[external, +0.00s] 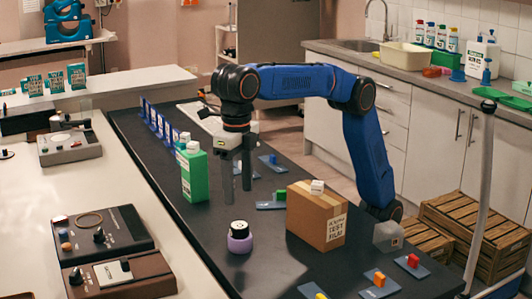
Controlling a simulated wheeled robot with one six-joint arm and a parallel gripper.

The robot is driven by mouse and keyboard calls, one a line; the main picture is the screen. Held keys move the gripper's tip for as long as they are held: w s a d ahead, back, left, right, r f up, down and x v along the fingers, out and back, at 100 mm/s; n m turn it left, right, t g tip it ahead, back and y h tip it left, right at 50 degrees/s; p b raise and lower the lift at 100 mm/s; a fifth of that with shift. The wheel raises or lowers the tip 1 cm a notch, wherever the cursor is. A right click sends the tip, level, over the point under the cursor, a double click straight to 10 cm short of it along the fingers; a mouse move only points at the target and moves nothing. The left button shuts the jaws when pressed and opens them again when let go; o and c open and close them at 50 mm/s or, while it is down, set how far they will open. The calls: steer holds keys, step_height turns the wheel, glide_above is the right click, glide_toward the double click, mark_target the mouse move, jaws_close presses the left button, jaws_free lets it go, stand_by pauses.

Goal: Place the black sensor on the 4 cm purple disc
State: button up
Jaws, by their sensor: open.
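The purple disc (239,244) lies on the dark bench top (200,225), left of the cardboard box. The black sensor (239,229), short and round with a pale top, stands upright on the purple disc. It appears to rest on it, roughly centred. My gripper (237,194) is open and empty, its two fingers pointing down. It is above and apparently a little behind the sensor, apart from it. The disc's middle is hidden under the sensor.
A cardboard box (316,218) with a small white block on top stands right of the disc. Small blue plates with coloured blocks (379,282) lie at front right. The bench in front of the disc is clear.

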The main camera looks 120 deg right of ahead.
step_height(320, 180, up, 2)
steer(key=shift+r, duration=0.15)
stand_by(0.3)
